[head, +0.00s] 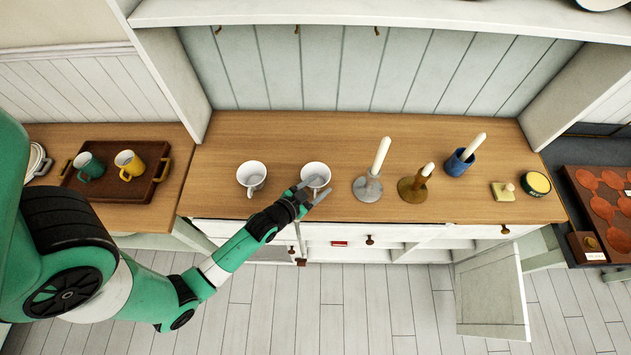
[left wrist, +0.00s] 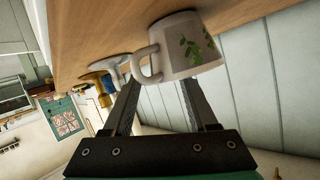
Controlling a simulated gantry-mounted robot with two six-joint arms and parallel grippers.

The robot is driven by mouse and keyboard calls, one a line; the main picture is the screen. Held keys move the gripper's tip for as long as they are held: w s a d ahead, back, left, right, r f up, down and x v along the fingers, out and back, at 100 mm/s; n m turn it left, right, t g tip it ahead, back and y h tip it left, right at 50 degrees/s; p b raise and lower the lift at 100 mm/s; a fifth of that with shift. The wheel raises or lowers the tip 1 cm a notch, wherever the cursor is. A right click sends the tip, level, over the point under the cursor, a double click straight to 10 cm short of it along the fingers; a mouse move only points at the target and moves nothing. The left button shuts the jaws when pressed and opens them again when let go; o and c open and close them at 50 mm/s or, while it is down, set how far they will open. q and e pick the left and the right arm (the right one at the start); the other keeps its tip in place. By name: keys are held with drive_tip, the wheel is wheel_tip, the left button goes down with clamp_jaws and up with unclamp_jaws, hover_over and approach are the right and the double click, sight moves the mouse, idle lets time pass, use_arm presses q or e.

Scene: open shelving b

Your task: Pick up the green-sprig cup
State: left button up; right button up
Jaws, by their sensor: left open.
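The green-sprig cup (left wrist: 185,48) is white with green leaves on its side and stands on the wooden counter. In the head view it is the right one of two white cups (head: 315,173). My left gripper (head: 314,191) is at its near side, its fingers partly covering the cup's lower edge. In the left wrist view my open left gripper (left wrist: 160,98) points at the cup, and the cup's handle is near the left finger. Nothing is held between the fingers. My right gripper is in neither view.
Another white cup (head: 251,176) stands to the left. A silver candlestick (head: 368,187), a brass candlestick (head: 412,189) and a blue holder (head: 459,163) with a candle stand to the right. A brown tray (head: 153,190) bears two mugs at far left. A cabinet door (head: 492,296) hangs open below.

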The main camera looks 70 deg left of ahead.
use_arm(q)
drive_tip(key=x, duration=0.2)
drive_tip(key=shift+w+a+f, duration=0.15)
drive_tip(key=shift+w+a, duration=0.05)
drive_tip(key=shift+w, duration=0.1)
drive_tip(key=shift+c, duration=0.2)
clamp_jaws()
